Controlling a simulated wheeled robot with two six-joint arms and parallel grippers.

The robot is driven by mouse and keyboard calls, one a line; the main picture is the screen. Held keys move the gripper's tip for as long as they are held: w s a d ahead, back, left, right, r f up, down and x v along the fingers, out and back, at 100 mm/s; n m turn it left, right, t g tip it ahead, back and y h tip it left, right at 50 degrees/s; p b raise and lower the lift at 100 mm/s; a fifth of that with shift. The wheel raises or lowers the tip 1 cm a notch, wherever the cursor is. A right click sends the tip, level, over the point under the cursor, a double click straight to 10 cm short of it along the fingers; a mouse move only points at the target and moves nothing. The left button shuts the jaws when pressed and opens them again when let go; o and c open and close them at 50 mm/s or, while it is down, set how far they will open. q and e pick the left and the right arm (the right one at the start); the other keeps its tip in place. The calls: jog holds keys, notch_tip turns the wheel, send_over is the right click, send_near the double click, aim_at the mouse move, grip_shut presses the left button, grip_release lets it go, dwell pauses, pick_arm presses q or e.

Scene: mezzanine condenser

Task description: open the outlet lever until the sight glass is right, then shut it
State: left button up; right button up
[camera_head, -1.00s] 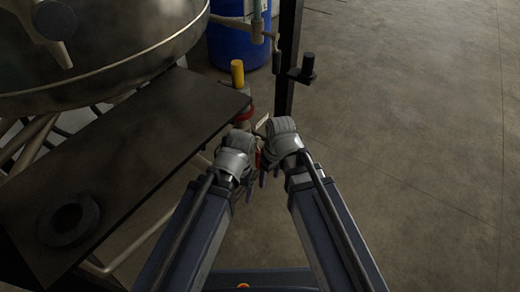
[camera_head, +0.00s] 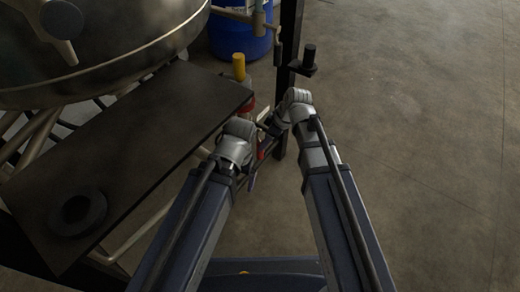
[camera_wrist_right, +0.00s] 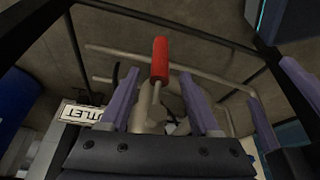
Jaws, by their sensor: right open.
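The outlet lever's red grip (camera_wrist_right: 160,60) stands upright in the right wrist view, on a pale stem by a pipe fitting. A white plate reading OUTLET (camera_wrist_right: 82,113) is to its left. My right gripper (camera_wrist_right: 158,82) is open, its purple fingers on either side of the lever with gaps between. I cannot make out the sight glass.
A dark bench plate (camera_head: 150,135) with a black ring (camera_head: 78,214) lies left, below a large metal vessel (camera_head: 110,50). A yellow handle (camera_head: 238,67) stands at its far corner. A dark post (camera_head: 288,70) with a black-knobbed crank (camera_head: 307,60) is beyond. Open floor lies right.

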jog(key=b+x, duration=0.5)
jog(key=x, duration=0.1)
grip_shut()
dwell(0.5)
dwell(0.9)
